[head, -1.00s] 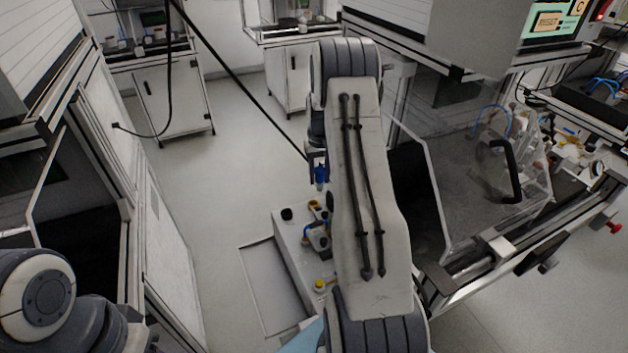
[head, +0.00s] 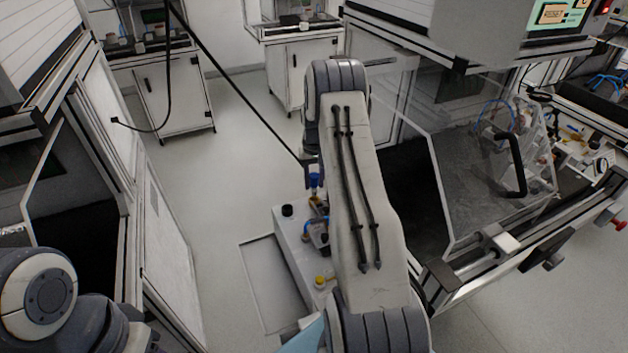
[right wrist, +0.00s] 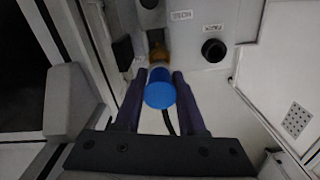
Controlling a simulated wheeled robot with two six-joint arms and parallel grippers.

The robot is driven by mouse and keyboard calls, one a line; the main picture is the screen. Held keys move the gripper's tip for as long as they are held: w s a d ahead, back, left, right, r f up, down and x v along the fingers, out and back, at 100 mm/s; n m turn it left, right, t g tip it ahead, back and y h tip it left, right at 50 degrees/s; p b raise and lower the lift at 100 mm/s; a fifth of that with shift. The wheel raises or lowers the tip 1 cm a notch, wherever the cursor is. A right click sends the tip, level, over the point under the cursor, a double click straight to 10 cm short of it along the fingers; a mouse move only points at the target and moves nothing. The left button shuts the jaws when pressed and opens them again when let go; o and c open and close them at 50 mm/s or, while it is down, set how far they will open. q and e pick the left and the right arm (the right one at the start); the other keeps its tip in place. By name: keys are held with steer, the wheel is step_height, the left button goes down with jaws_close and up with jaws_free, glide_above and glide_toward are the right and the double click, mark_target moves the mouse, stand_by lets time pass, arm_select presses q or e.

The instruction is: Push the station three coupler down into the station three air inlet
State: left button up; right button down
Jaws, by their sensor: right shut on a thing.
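A blue coupler (right wrist: 160,90) shows between the two dark fingers of my right gripper (right wrist: 160,80) in the right wrist view. The gripper is shut on it. In the head view the coupler (head: 314,180) is small and blue, below the right gripper (head: 312,168), over the far part of a white unit. A brass-coloured fitting (right wrist: 158,54) shows just beyond the coupler in the right wrist view and may be the air inlet. I cannot tell whether they touch. My left arm is at the lower left of the head view; its gripper is out of view.
The white unit (head: 288,238) carries a black round cap (head: 287,210), blue tubing and a yellow-topped part (head: 320,282). The black cap (right wrist: 213,50) also shows in the right wrist view. A clear guarded bench (head: 480,185) stands to the right. The floor at left is open.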

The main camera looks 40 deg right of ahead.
mark_target(314, 191)
steer(key=shift+f, duration=0.2)
stand_by(0.5)
steer(key=shift+f+b, duration=0.3)
steer(key=shift+f, duration=0.1)
steer(key=shift+f, duration=0.35)
steer(key=shift+f+b, duration=0.45)
steer(key=shift+f, duration=0.05)
steer(key=shift+f+b, duration=0.35)
steer(key=shift+f, duration=0.35)
stand_by(0.5)
steer(key=shift+c, duration=2.1)
jaws_free()
step_height(314, 191, up, 10)
steer(key=shift+r+b, duration=0.25)
steer(key=shift+b, duration=0.1)
